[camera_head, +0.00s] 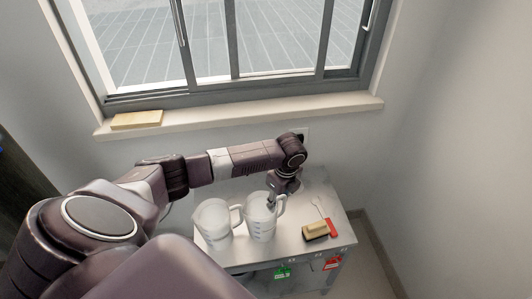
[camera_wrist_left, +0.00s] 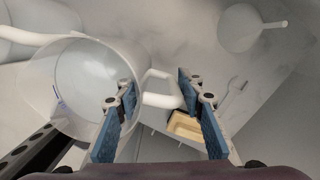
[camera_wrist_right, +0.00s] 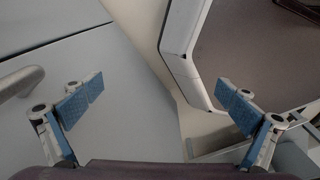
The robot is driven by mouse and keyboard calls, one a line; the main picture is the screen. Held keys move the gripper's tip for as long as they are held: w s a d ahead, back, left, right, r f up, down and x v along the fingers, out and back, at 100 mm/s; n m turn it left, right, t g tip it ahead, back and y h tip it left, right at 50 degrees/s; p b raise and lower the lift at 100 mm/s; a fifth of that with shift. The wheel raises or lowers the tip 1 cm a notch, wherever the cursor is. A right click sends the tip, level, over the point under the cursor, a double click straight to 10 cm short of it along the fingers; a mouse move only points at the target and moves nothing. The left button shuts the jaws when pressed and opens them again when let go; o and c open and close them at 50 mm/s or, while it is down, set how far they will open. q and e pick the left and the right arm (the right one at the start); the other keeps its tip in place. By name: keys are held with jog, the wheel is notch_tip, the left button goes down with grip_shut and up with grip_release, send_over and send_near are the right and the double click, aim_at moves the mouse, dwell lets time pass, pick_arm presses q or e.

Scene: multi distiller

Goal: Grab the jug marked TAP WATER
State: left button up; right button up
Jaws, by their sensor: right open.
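Two clear jugs with handles stand upright side by side on a small metal table: the left jug (camera_head: 211,224) and the right jug (camera_head: 261,221). I cannot read a TAP WATER label on either. My left gripper (camera_head: 272,203) is at the handle side of the right jug. In the left wrist view this jug (camera_wrist_left: 88,80) is at the left and its handle (camera_wrist_left: 160,92) lies between the fingers of my left gripper (camera_wrist_left: 157,105), which are apart with gaps. My right gripper (camera_wrist_right: 162,100) is open and empty; it is not visible in the head view.
A window sill (camera_head: 250,112) runs behind. A grey panel (camera_wrist_right: 70,40) is near my right gripper.

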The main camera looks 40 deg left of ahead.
pick_arm(q)
jog(key=shift+s, duration=0.1)
grip_shut()
jog(key=shift+r, duration=0.25)
